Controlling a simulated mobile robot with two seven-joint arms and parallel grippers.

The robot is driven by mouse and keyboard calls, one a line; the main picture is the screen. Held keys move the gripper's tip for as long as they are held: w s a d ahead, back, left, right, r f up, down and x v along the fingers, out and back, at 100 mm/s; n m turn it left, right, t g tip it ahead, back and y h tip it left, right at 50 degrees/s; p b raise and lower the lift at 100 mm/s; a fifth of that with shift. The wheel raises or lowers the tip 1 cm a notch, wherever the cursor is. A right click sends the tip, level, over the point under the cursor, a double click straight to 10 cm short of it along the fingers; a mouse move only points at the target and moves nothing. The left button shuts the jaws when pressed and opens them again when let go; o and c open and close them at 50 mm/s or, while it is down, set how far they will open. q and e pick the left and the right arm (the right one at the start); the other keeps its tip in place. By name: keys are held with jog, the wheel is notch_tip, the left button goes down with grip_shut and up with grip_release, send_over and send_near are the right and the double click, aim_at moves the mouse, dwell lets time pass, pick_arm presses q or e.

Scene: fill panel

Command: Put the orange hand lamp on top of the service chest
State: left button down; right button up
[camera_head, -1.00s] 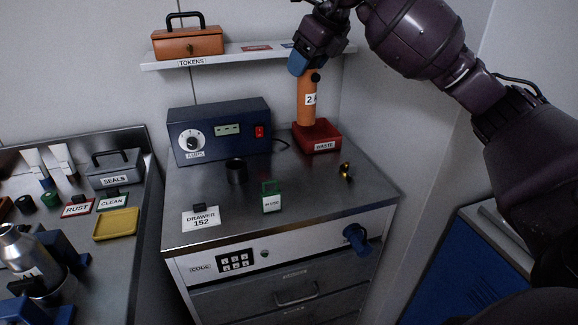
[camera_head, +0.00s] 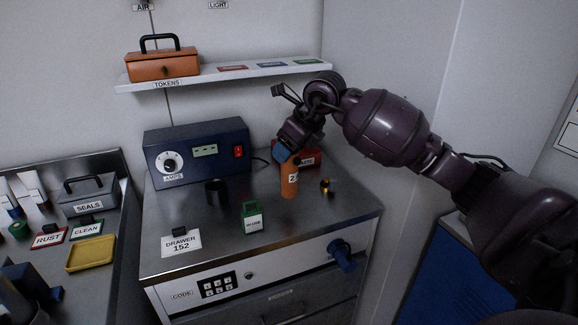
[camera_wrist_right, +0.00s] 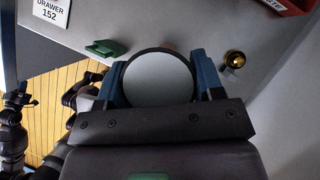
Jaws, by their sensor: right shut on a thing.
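The orange hand lamp (camera_head: 290,184) is upright above the service chest's metal top (camera_head: 300,222), in front of the red waste box (camera_head: 309,158). Its lower end is at or close to the top; I cannot tell whether it touches. My right gripper (camera_head: 285,154) is shut on the lamp's upper end. In the right wrist view the lamp's round grey end face (camera_wrist_right: 160,78) sits between the blue fingers. My left gripper is not in view.
On the chest stand a blue amps unit (camera_head: 198,151), a black cup (camera_head: 216,191), a green-framed holder (camera_head: 252,217), a small brass part (camera_head: 326,185) and a drawer sign (camera_head: 181,242). A shelf (camera_head: 225,76) hangs above. Bare top lies around the lamp.

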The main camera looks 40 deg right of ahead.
aim_at(291, 163)
jog(key=shift+f, duration=2.4)
jog(key=shift+f, duration=0.2)
jog(key=o, duration=1.4)
jog(key=shift+r, duration=0.15)
jog(key=shift+s+r, duration=0.1)
jog(key=shift+r, duration=0.15)
jog(key=v, duration=1.1)
jog(key=shift+r+p, duration=0.15)
jog(key=shift+p, duration=0.25)
jog(key=shift+s+d, duration=0.1)
jog(key=shift+s, duration=0.05)
